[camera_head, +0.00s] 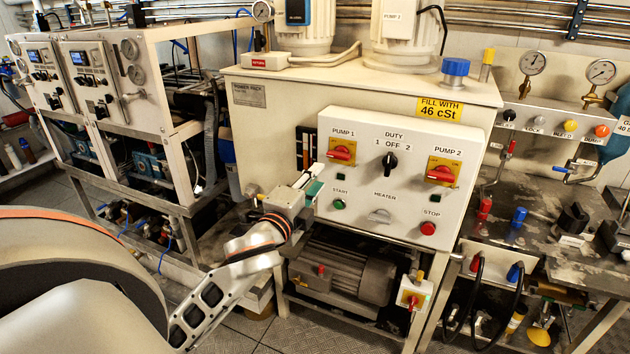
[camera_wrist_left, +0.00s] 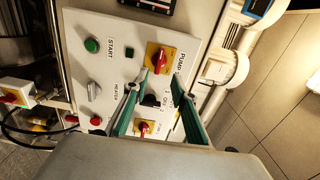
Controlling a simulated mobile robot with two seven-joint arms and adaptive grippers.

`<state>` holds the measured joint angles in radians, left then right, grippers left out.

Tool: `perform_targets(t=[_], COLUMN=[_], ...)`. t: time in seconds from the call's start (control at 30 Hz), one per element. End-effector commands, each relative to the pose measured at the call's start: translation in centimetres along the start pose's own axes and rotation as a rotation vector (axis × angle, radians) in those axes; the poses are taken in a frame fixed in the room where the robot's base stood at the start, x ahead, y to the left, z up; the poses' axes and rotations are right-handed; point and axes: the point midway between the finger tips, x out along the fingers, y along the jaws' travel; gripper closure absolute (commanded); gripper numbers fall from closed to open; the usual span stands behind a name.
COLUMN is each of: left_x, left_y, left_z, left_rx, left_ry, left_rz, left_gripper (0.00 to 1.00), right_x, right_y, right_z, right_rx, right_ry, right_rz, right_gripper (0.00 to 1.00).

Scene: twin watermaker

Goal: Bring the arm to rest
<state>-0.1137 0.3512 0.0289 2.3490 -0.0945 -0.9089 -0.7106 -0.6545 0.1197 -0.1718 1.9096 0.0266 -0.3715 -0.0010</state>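My left arm comes in from the lower left in the head view. Its gripper (camera_head: 312,183) is in front of the left part of the white control panel (camera_head: 400,212), below the PUMP 1 switch (camera_head: 341,151). In the left wrist view the two green-padded fingers (camera_wrist_left: 157,86) are apart with nothing held between them. The red PUMP 1 handle (camera_wrist_left: 160,61) shows just beyond the fingertips. I cannot tell how far the fingertips are from the panel. My right gripper is in neither view.
The panel also carries the black DUTY knob (camera_head: 390,160), PUMP 2 switch (camera_head: 441,173), green START button (camera_head: 339,204) and red STOP button (camera_head: 428,228). A motor (camera_head: 345,272) sits below. A framed machine (camera_head: 110,80) stands left; a workbench (camera_head: 585,268) stands right.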

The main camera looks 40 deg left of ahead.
Motion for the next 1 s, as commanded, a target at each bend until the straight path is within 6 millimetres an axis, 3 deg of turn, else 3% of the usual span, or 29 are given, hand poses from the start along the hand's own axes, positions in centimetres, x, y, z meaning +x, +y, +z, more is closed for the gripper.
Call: perform_targets(t=[0.4, 0.53, 0.67, 0.77, 0.87, 1.0], left_x=[0.0, -0.1, -1.1, -3.1, -5.8, -10.9], left_y=[0.1, 2.3, 8.5, 15.0, 21.2, 29.2], left_z=[0.0, -0.6, -2.2, -3.9, -5.6, -7.8], left_rx=[-0.001, -0.041, -0.172, -0.319, -0.476, -0.698], left_ry=[0.001, 0.016, 0.052, 0.074, 0.08, 0.056], left_rz=[0.002, 0.038, 0.14, 0.25, 0.362, 0.513], left_gripper=[0.74, 0.74, 0.74, 0.74, 0.74, 0.74], right_x=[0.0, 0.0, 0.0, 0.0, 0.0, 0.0], right_y=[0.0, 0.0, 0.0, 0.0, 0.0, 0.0], right_z=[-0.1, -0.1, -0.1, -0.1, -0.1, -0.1], right_rx=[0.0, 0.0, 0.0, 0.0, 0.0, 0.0], right_ry=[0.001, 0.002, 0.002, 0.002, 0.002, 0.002], right_rz=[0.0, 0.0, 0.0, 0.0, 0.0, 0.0], right_gripper=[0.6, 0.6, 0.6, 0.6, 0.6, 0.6])
